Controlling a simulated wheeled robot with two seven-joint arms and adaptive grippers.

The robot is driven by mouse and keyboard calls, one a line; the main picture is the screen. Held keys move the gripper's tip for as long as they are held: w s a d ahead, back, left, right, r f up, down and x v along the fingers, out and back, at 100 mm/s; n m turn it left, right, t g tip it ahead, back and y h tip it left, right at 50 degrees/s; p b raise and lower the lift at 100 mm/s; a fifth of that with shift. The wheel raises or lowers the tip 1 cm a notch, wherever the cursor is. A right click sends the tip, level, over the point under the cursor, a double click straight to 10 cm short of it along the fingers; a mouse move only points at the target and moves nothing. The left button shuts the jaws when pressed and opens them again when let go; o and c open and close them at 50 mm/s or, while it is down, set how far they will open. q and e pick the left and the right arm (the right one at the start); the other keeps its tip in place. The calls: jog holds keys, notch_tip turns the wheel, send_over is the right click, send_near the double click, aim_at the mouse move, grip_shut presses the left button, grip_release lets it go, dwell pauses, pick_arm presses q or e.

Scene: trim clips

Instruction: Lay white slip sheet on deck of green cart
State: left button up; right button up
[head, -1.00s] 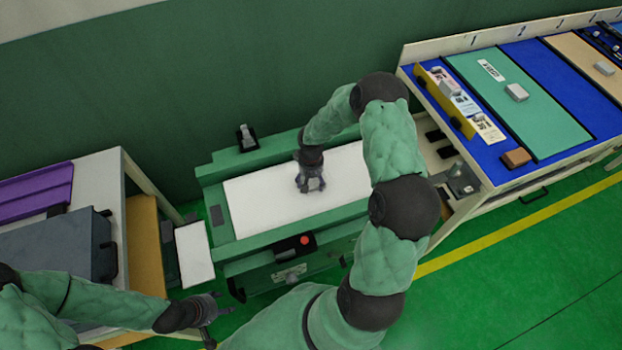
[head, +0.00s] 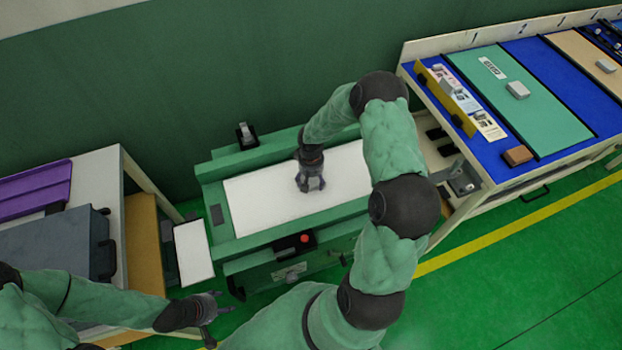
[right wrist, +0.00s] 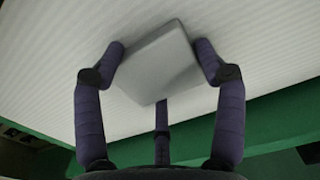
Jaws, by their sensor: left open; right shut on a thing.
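The white slip sheet (head: 260,204) lies flat within the deck area of the green cart (head: 217,226). I cannot tell whether its whole underside touches the deck. My right gripper (head: 311,184) comes down from above near the middle of the sheet. In the right wrist view its fingers are shut on a pale grey grip block (right wrist: 155,62) on the ribbed sheet (right wrist: 50,55). The arm hides the sheet's right end in the head view. My left gripper (head: 219,305) is open and empty, low at the left, apart from the cart.
A raised green ledge and a black clamp-like part (head: 246,136) stand at the cart's back. A red button (head: 304,238) is on its front. A white panel (head: 193,253) and a table with a dark case (head: 50,250) are left. A blue-topped bench (head: 540,70) is right.

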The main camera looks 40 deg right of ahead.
aim_at(311, 180)
jog(key=shift+f, duration=0.15)
jog(key=o, duration=1.4)
notch_tip(311, 180, up, 12)
